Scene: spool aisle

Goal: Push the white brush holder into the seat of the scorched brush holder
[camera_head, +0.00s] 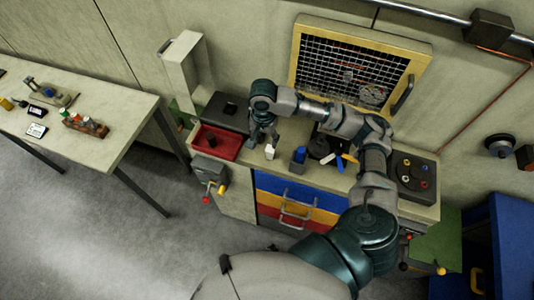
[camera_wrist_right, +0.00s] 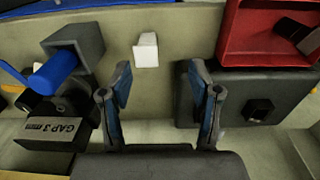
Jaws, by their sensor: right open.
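A small white block, which looks like the white brush holder (camera_wrist_right: 146,50), stands on the bench in the right wrist view; it also shows in the head view (camera_head: 269,152). My right gripper (camera_wrist_right: 163,95) is open and empty, its two blue-padded fingers apart, with the white block beyond them. In the head view my right gripper (camera_head: 262,135) hangs just above the bench. A dark block, possibly the scorched brush holder (camera_wrist_right: 293,29), lies in a red tray (camera_wrist_right: 237,35). A dark housing (camera_wrist_right: 215,98) has a small black square part, perhaps the seat (camera_wrist_right: 258,108). My left gripper is not seen.
A grey block with a blue cylinder (camera_wrist_right: 52,72) and a block marked "GAP 3mm" (camera_wrist_right: 48,130) lie left in the wrist view. A mesh panel (camera_head: 350,70) stands behind the bench. A side table (camera_head: 120,110) with small parts is at left.

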